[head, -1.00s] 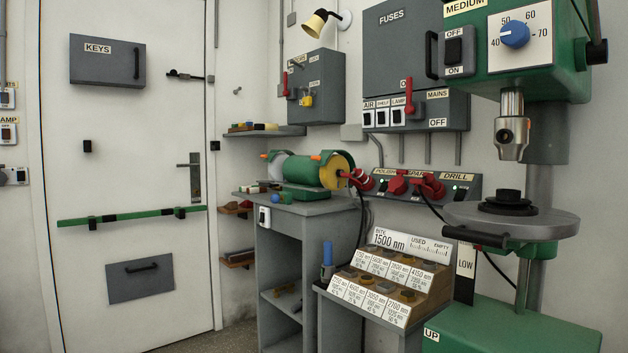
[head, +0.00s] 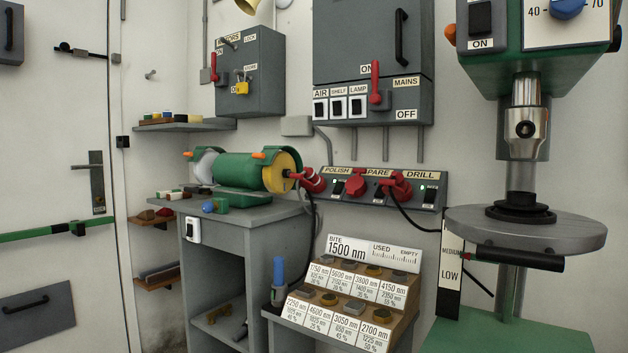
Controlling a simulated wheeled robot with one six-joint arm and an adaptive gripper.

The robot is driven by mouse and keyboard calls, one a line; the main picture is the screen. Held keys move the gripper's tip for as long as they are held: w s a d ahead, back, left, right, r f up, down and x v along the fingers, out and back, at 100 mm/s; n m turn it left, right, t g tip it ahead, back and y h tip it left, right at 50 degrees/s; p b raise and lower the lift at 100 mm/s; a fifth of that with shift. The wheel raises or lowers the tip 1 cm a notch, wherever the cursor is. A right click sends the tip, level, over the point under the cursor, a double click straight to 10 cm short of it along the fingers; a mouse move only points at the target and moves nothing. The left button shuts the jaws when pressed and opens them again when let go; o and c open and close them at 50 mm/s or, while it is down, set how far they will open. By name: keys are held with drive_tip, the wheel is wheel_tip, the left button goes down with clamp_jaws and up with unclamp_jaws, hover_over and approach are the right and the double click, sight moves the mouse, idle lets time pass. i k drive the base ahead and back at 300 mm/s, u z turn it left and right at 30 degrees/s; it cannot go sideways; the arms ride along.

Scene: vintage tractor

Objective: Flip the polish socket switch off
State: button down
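The socket panel (head: 413,203) is a dark grey strip on the wall in the head view, labelled POLISH, SPARE and DRILL. At its left end a red plug (head: 311,180) sits in the polish socket. The small dark polish switch (head: 338,188) is just right of that plug, under the POLISH label. My gripper is not in view.
A green polishing machine (head: 240,172) stands on a grey bench (head: 262,216) left of the panel. A drill press table (head: 560,232) juts out at the right. A rack of labelled bits (head: 407,312) stands below the panel, with cables hanging nearby.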

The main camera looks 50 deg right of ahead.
sight(339, 186)
drive_tip(key=z, duration=0.45)
drive_tip(key=i, duration=0.85)
drive_tip(key=z, duration=1.1)
drive_tip(key=i, duration=0.3)
drive_tip(key=z, duration=0.25)
